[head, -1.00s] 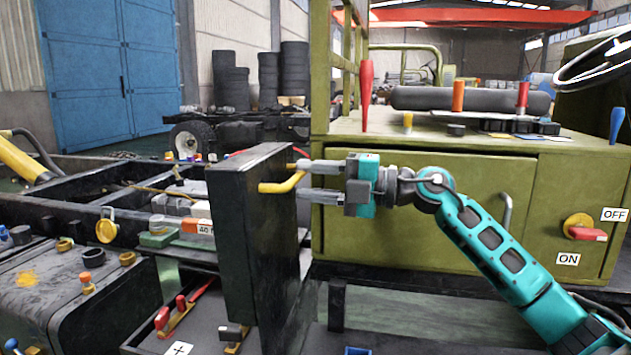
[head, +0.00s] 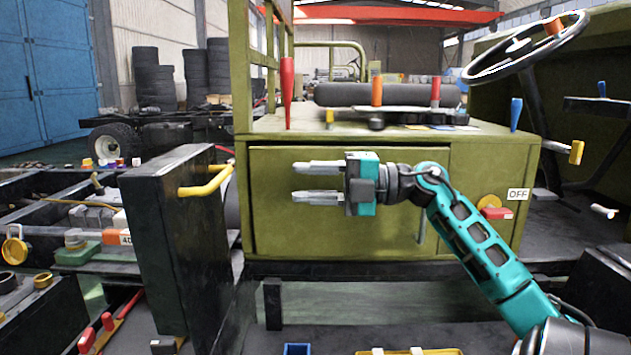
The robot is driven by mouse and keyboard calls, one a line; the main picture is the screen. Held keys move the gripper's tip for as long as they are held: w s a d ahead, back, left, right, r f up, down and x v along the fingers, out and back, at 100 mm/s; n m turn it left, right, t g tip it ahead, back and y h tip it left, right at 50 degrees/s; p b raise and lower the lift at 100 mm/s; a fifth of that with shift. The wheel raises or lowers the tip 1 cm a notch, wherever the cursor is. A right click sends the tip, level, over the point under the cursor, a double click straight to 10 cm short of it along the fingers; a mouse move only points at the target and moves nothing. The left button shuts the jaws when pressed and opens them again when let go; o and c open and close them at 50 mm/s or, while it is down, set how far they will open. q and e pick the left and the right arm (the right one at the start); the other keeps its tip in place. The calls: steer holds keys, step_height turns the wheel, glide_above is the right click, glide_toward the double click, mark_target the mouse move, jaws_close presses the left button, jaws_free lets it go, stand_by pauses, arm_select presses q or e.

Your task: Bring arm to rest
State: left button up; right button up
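My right gripper (head: 318,181) is in the head view, in front of the green cabinet (head: 330,225). Its two silver fingers point left and are apart, with nothing between them. A black upright panel (head: 170,260) with a yellow handle (head: 208,183) stands to the left of the fingertips, with a clear gap in the picture between handle and fingers. My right arm, teal, comes in from the lower right. My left gripper is not in view.
A red switch (head: 494,209) sits beside an OFF label on the cabinet front. Colored tools, among them a red one (head: 287,95), stand on the cabinet top. A steering wheel (head: 525,47) is at the upper right. A yellow-edged tray (head: 408,351) shows at the bottom.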

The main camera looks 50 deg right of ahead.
steer(key=shift+s+d, duration=0.3)
steer(key=shift+f, duration=0.1)
stand_by(0.3)
